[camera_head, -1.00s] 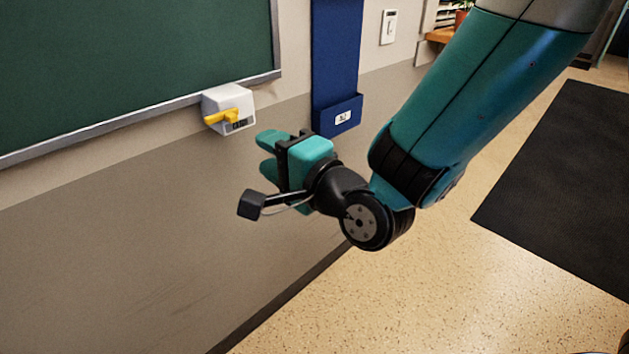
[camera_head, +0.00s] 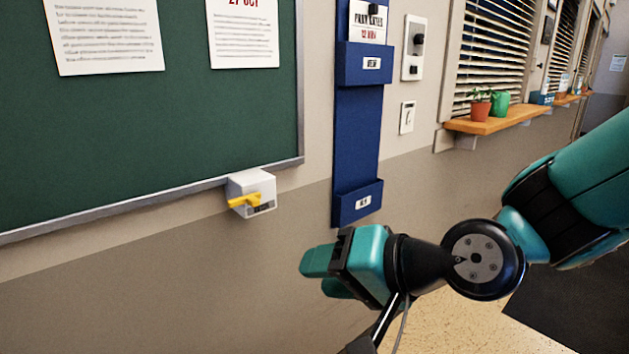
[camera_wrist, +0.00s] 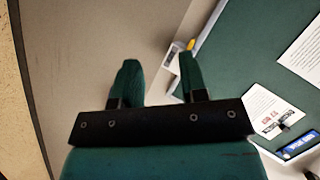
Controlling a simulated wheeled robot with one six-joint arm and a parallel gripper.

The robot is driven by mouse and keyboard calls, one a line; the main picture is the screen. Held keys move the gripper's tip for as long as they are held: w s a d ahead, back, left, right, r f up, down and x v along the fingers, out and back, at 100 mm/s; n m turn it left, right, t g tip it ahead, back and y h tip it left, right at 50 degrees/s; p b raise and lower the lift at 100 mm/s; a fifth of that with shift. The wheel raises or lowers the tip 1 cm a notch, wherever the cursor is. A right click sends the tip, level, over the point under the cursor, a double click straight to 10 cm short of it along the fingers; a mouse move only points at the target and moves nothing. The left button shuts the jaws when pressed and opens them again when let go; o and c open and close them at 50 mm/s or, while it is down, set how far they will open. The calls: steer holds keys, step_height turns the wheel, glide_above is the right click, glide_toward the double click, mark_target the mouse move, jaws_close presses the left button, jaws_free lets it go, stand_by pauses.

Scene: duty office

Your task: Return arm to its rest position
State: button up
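My gripper (camera_head: 318,274) is teal and black and sits in the lower middle of the head view, in front of the grey lower wall. In the wrist view my gripper (camera_wrist: 157,80) shows its two fingers apart, with only bare wall between them, so it is open and empty. My arm comes in from the right edge of the head view. A white box with a yellow lever (camera_head: 251,193) is on the wall under the board, up and to the left of my gripper and apart from it. It also shows beyond the right finger in the wrist view (camera_wrist: 178,54).
A green board (camera_head: 150,130) with pinned papers fills the left. A blue wall pocket rack (camera_head: 357,135) hangs right of it, near my gripper. Wall switches (camera_head: 407,117) and a wooden shelf (camera_head: 520,120) with pots are further right. A dark mat lies on the floor.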

steer(key=s+d+n+g+h, duration=0.6)
steer(key=s+d+n, duration=0.2)
steer(key=s+d, duration=0.45)
step_height(320, 180, up, 12)
steer(key=p, duration=1.3)
steer(key=shift+s+d+r+g+h, duration=0.2)
steer(key=shift+s+d+g+h, duration=0.1)
steer(key=shift+d+h, duration=0.1)
steer(key=shift+o, duration=0.3)
steer(key=shift+w, duration=0.1)
